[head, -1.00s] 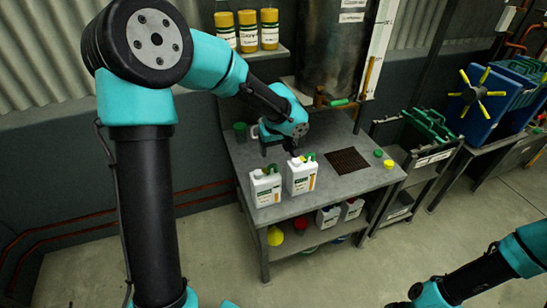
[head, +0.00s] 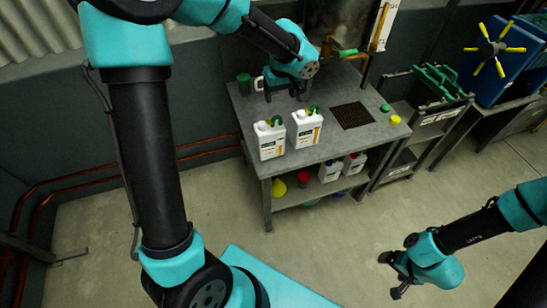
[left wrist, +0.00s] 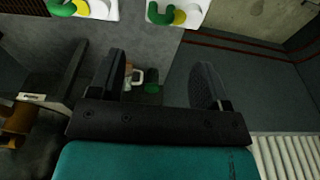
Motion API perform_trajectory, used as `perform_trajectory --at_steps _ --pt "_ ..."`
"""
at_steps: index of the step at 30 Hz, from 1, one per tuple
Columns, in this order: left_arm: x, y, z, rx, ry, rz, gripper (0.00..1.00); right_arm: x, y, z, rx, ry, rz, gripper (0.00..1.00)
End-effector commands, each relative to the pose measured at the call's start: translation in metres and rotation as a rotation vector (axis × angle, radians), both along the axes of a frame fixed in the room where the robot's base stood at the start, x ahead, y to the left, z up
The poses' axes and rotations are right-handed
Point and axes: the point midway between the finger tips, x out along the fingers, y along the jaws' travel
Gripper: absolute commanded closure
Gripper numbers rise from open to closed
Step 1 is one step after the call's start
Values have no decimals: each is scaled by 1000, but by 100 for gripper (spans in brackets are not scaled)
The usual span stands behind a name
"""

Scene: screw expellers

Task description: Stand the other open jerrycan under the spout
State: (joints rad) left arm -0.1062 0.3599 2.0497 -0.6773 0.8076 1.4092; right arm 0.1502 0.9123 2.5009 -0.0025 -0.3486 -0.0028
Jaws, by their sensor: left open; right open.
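Two white jerrycans stand upright side by side on the grey bench, the left jerrycan (head: 270,141) and the right jerrycan (head: 307,129). Both have labels and green and yellow parts on top; their tops also show at the upper edge of the left wrist view, as jerrycan tops (left wrist: 88,9) and (left wrist: 180,12). My left gripper (head: 285,97) is open and empty, just behind the jerrycans, fingers apart from both. The spout (head: 346,53) with a green handle is at the bench's back, above a dark grate (head: 353,116). My right gripper (head: 391,276) is open, away from the bench at lower right.
A green cup (head: 244,84) and a pale-handled item (head: 259,84) stand at the bench's back left. Loose green (head: 385,107) and yellow (head: 395,119) caps lie at the right edge. The grate is clear. More containers sit on the lower shelf (head: 315,190).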

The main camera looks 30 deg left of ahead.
Motion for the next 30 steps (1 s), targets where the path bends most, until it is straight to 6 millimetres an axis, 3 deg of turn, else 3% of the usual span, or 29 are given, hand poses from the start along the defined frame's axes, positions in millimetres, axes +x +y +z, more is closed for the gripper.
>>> perform_trajectory --at_steps 5,11,17,21,25,30 --pt "-8 -13 -43 -67 40 -89 30 0 0 0 0 0 0 15" --pt "-36 -42 -133 -228 79 -280 30 0 0 0 0 0 0 15" --pt "-83 -66 -219 -370 56 -443 30 0 0 0 0 0 0 15" --pt "-126 -76 -273 -424 12 -537 30 0 0 0 0 0 0 15" --pt "-166 -79 -309 -421 -29 -609 30 0 0 0 0 0 0 15" --pt "-196 -76 -330 -387 -57 -670 30 0 0 0 0 0 0 15"
